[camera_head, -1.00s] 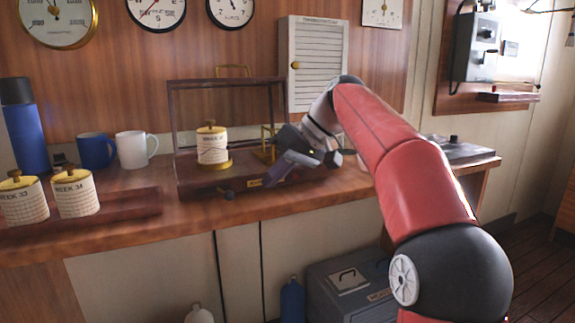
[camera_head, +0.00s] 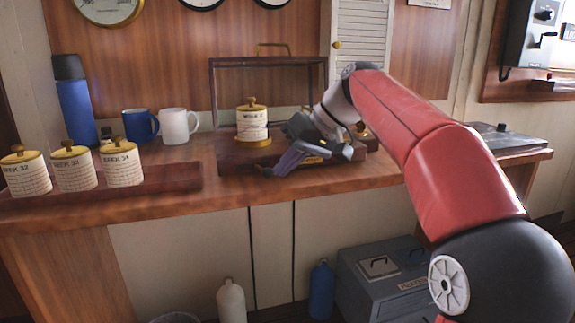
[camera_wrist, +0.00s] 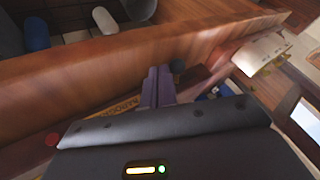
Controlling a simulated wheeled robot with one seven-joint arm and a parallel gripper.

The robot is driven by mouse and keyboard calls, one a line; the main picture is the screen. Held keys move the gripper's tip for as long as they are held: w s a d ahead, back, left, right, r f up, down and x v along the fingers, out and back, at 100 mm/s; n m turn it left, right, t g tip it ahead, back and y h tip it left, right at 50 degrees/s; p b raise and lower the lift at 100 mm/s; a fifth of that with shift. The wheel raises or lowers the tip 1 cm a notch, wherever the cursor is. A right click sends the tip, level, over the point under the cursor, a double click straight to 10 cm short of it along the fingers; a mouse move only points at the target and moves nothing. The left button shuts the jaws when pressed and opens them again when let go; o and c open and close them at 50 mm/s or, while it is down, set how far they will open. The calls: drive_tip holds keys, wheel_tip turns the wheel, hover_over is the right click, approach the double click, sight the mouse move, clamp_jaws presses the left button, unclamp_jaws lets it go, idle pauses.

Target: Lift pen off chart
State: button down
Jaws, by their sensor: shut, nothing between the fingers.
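The chart is wrapped round a drum with a brass lid and base (camera_head: 253,132) on the wooden barograph base (camera_head: 236,158). The drum also shows in the wrist view (camera_wrist: 262,53). I cannot make out the pen against the chart. A small dark round knob (camera_wrist: 178,66) sits at the front of the base. My gripper (camera_head: 274,172), with purple fingers, is shut and empty, low at the front of the base. In the wrist view its fingertips (camera_wrist: 159,70) are right beside the knob; I cannot tell whether they touch. My gripper and arm hide the right part of the instrument.
Several spare chart drums (camera_head: 73,170) stand on a wooden rack at the left. A blue flask (camera_head: 75,108), blue mug (camera_head: 139,127) and white mug (camera_head: 178,127) stand behind. A brass-handled open frame (camera_head: 213,95) rises behind the drum. The counter front between rack and barograph is clear.

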sight(268, 172)
drive_tip(key=shift+s+a+m, duration=0.15)
drive_tip(key=shift+s+m, duration=0.05)
drive_tip(key=shift+m, duration=0.1)
drive_tip(key=shift+s+a, duration=0.1)
drive_tip(key=shift+s, duration=0.05)
drive_tip(key=shift+s+a+m+t+h+b, duration=0.4)
drive_tip(key=shift+s+a+m+t+b, duration=0.35)
drive_tip(key=shift+m+t, duration=0.4)
drive_tip(key=shift+s+a+m+t+h, duration=0.25)
drive_tip(key=shift+a+m, duration=0.15)
drive_tip(key=shift+m, duration=0.25)
drive_tip(key=shift+s+a+m+t+h, duration=0.25)
drive_tip(key=shift+a+m, duration=0.1)
drive_tip(key=shift+m, duration=0.25)
drive_tip(key=shift+s+a, duration=0.1)
drive_tip(key=shift+a, duration=0.1)
drive_tip(key=shift+d, duration=0.1)
drive_tip(key=shift+w+d+p, duration=0.35)
drive_tip(key=shift+w+p, duration=0.25)
drive_tip(key=shift+w, duration=0.15)
